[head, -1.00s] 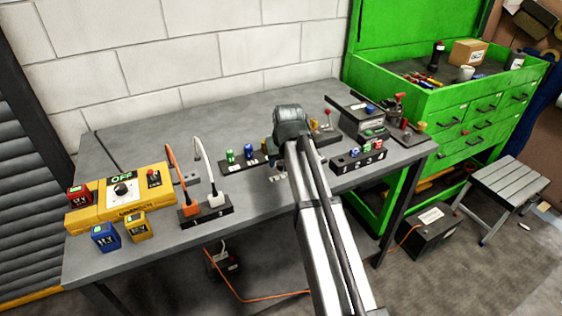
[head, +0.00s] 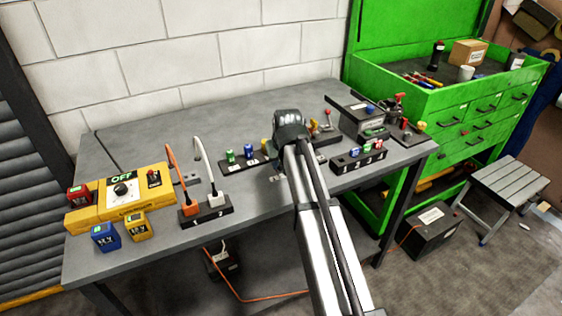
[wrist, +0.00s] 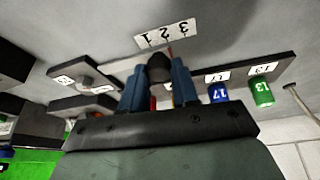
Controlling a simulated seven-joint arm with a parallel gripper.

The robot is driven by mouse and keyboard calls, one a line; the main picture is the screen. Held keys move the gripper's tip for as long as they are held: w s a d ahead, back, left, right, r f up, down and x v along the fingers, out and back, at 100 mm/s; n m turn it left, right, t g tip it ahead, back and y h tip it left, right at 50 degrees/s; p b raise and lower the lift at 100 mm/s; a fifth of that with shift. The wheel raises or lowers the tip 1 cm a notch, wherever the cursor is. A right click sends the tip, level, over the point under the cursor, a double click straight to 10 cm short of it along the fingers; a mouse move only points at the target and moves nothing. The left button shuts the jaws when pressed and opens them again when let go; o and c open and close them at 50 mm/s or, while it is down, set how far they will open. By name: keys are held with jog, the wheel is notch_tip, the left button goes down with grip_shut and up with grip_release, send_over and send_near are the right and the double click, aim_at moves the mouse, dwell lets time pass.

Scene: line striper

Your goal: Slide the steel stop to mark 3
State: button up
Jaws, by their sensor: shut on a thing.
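In the wrist view my gripper (wrist: 160,85) shows two blue fingers, shut on a dark, round-topped piece (wrist: 160,67) that appears to be the steel stop. Its lower part is hidden between the fingers. A white label strip (wrist: 167,33) with marks 1, 2 and 3 lies on the bench just beyond it, upside down in this view. I cannot tell exactly which mark the stop lines up with. In the head view my forearm and wrist cover the fingers and the stop.
A board with a green cylinder (head: 230,156) and a blue cylinder (head: 248,152) stands left of my wrist. A numbered block (head: 358,161) with small coloured pieces stands to the right. Two plugs on a block (head: 206,211) and a yellow power unit (head: 122,195) are farther left.

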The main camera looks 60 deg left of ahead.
grip_shut()
jog(key=shift+s, duration=1.25)
jog(key=o, duration=0.8)
grip_release()
jog(key=v, duration=1.3)
jog(key=shift+d+r, duration=0.15)
jog(key=shift+r, duration=0.2)
